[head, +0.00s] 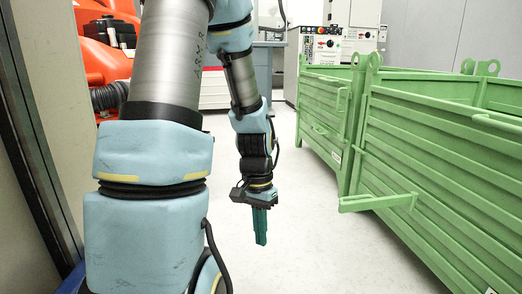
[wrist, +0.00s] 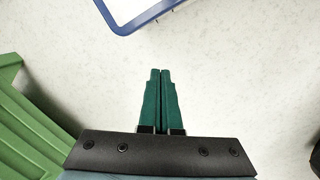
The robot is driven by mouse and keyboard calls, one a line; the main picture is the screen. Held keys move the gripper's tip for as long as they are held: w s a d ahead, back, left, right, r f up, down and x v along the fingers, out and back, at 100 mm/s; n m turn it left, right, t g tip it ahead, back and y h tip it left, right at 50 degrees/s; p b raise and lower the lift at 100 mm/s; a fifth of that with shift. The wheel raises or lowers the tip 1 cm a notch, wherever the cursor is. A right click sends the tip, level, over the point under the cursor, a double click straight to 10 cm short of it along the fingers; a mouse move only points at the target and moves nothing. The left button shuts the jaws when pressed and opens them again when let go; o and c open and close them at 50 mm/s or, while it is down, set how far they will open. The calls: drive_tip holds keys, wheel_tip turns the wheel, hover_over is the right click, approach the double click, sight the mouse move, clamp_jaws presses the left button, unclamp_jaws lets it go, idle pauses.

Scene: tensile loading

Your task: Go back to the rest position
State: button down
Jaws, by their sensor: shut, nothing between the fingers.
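My gripper (head: 261,228) hangs pointing down over the pale floor in the head view, to the left of the green crates. In the wrist view its two green fingers (wrist: 161,72) lie together, shut, with nothing held. My arm is bent, with the upper links filling the left middle of the head view and the forearm reaching down behind them.
Green metal crates (head: 440,190) stand along the right; a green crate edge (wrist: 35,120) shows at left in the wrist view. A blue-rimmed white object (wrist: 130,12) is at its top. An orange machine (head: 100,62) is at back left. Pale floor (head: 310,230) is clear.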

drive_tip(key=w+a+r+n+t, duration=0.2)
drive_tip(key=a+r+n+t, duration=0.25)
drive_tip(key=a+r, duration=0.3)
wheel_tip(320, 180, up, 58)
drive_tip(key=s+n+g+p, duration=0.1)
drive_tip(key=s+p, duration=0.1)
drive_tip(key=p, duration=5.7)
drive_tip(key=shift+d+r, duration=0.25)
drive_tip(key=shift+d, duration=0.2)
drive_tip(key=shift+s+d, duration=0.1)
drive_tip(key=shift+s, duration=0.05)
